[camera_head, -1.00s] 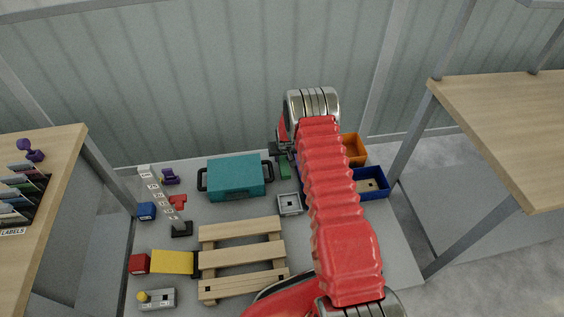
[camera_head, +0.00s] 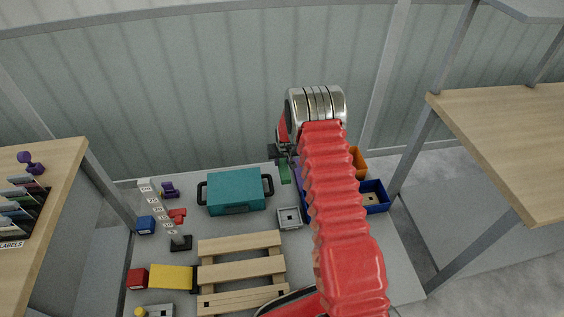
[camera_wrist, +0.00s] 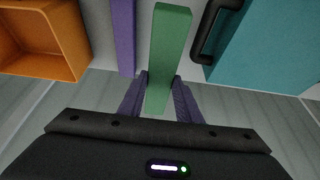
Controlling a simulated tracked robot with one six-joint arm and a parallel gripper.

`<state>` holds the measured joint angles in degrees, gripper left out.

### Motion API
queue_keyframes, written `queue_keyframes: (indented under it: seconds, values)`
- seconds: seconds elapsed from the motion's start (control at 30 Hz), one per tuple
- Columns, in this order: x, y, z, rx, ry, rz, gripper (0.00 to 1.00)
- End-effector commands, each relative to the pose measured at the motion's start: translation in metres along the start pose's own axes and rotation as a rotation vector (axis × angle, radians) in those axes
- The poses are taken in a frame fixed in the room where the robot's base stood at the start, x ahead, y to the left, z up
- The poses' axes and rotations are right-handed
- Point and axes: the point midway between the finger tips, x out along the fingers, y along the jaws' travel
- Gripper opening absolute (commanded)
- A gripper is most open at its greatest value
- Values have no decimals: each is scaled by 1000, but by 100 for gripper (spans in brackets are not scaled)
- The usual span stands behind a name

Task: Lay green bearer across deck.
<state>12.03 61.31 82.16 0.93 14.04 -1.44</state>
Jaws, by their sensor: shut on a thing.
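The green bearer (camera_wrist: 170,50) is a straight bar held between the two fingers of my gripper (camera_wrist: 160,98) in the wrist view. It points away from the gripper. In the head view the green bearer (camera_head: 285,172) shows as a short piece just below my gripper (camera_head: 283,152), between the teal case and my red arm. The slatted wooden deck (camera_head: 240,270) lies at the front of the table, apart from the bearer. My arm hides part of the area to its right.
A teal case (camera_head: 236,191) with black handles stands left of the bearer. A purple bar (camera_wrist: 123,35) lies beside it. An orange bin (camera_wrist: 45,40) and a blue bin (camera_head: 376,198) are at the right. A grey square part (camera_head: 289,218) sits behind the deck.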

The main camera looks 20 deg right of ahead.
Motion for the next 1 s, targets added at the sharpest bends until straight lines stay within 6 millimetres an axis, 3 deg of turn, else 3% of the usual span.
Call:
queue_keyframes:
  seconds: [0.2, 0.37, 1.0]
  values:
    - [-3, -1, -1, -1, 1, -1, 6]
    - [-17, -7, -4, -9, 3, -4, 6]
    - [-140, -57, -3, -74, 3, -31, 6]
